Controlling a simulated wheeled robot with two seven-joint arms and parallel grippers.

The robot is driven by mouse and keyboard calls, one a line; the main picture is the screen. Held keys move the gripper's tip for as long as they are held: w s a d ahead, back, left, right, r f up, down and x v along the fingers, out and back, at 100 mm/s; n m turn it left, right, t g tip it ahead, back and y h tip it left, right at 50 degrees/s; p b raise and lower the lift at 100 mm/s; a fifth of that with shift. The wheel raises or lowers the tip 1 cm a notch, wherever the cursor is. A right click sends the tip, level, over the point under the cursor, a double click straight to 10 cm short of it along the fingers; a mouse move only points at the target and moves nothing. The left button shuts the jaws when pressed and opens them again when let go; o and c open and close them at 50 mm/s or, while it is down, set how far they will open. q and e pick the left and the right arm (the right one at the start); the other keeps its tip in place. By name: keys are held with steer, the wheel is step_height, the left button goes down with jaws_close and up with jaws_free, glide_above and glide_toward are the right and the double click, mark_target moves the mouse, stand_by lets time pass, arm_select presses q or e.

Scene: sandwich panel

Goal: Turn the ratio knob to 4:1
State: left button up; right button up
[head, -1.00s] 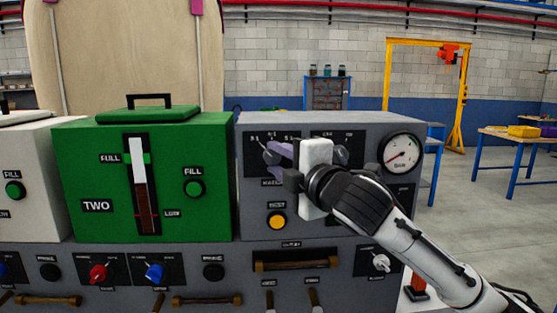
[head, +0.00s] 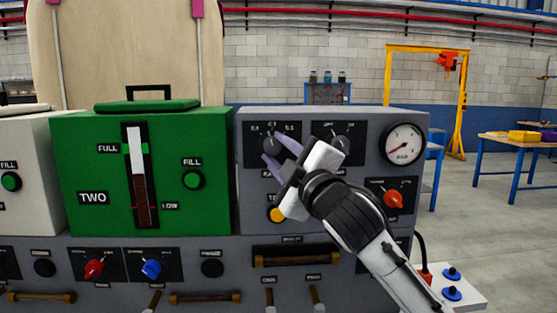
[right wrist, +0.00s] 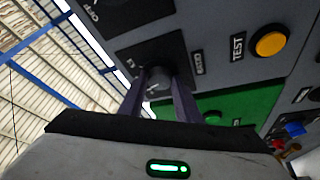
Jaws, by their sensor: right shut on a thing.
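The ratio knob (head: 268,141) is a dark round knob on a black plate at the upper left of the grey panel. Small ratio marks are printed above it, too small to read surely. My right gripper (head: 279,154) has its purple fingers on the knob, one on each side, and its white body is tilted. In the right wrist view, the knob (right wrist: 158,75) sits between the fingertips of my right gripper (right wrist: 160,86), shut on it. The knob's pointer is hidden or too dark to read. My left gripper is not in view.
A second dark knob (head: 342,145) is close to the right of the gripper. A yellow test button (head: 276,214) is below, partly behind the gripper. A gauge (head: 402,144) and a red knob (head: 393,199) are farther right. The green tank (head: 85,165) stands left.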

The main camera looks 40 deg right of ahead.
steer(key=m, duration=0.1)
steer(key=m+b, duration=0.1)
steer(key=shift+w+f+m+h, duration=0.1)
steer(key=shift+f+m+h, duration=0.15)
steer(key=shift+m+h, duration=0.15)
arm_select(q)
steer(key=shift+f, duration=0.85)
arm_select(e)
steer(key=shift+a, duration=0.1)
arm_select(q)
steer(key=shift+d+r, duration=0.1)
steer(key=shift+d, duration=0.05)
arm_select(e)
steer(key=shift+m+t, duration=0.3)
steer(key=shift+m, duration=0.2)
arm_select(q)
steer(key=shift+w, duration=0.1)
arm_select(e)
steer(key=o, duration=1.1)
steer(key=shift+r, duration=0.1)
steer(key=shift+c, duration=0.2)
